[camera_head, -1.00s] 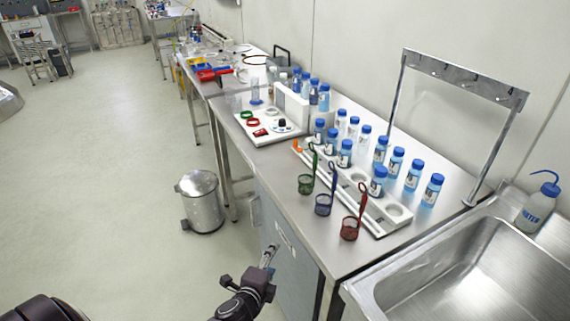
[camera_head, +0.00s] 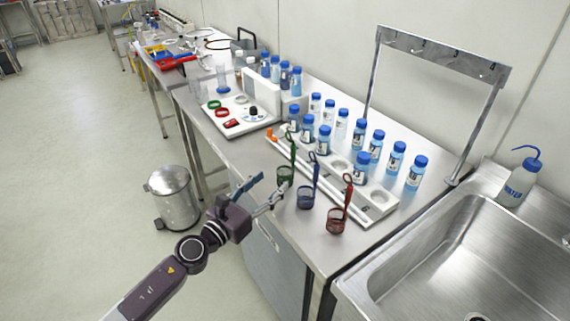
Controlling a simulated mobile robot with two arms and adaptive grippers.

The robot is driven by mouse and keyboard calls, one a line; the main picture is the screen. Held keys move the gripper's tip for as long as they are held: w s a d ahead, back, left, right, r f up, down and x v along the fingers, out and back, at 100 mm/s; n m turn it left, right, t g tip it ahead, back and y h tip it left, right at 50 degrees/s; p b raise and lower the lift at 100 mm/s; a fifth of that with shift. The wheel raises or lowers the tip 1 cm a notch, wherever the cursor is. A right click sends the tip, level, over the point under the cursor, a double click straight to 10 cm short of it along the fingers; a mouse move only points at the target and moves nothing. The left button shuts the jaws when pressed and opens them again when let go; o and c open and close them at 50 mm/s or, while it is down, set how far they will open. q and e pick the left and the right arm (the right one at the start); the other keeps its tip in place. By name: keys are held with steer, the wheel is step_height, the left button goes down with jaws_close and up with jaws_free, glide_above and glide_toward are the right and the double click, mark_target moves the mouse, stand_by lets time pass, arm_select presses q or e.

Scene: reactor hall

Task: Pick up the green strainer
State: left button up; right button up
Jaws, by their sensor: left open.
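The green strainer (camera_head: 285,174) stands near the front edge of the steel bench, its handle rising up and leaning on the white rack. A blue strainer (camera_head: 306,196) and a red strainer (camera_head: 336,220) stand to its right in a row. My left gripper (camera_head: 264,190) is open at the bench's front edge, just left of and in front of the green strainer's basket. One finger reaches close to the basket; I cannot tell whether it touches. My right gripper is out of view.
A white rack (camera_head: 372,212) and several blue-capped bottles (camera_head: 361,168) stand behind the strainers. A steel sink (camera_head: 440,262) lies to the right, with a wash bottle (camera_head: 520,180) beside it. A metal bin (camera_head: 173,198) stands on the floor at left.

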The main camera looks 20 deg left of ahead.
mark_target(285, 170)
arm_select(q)
steer(key=shift+w+d+f+m, duration=0.1)
steer(key=shift+w+m, duration=0.1)
steer(key=shift+m, duration=0.2)
steer(key=x, duration=0.7)
steer(key=shift+w+f, duration=0.3)
steer(key=shift+f, duration=0.05)
steer(key=shift+s, duration=0.1)
steer(key=shift+c, duration=0.3)
steer(key=c, duration=1)
steer(key=shift+c, duration=0.5)
steer(key=shift+r, duration=0.15)
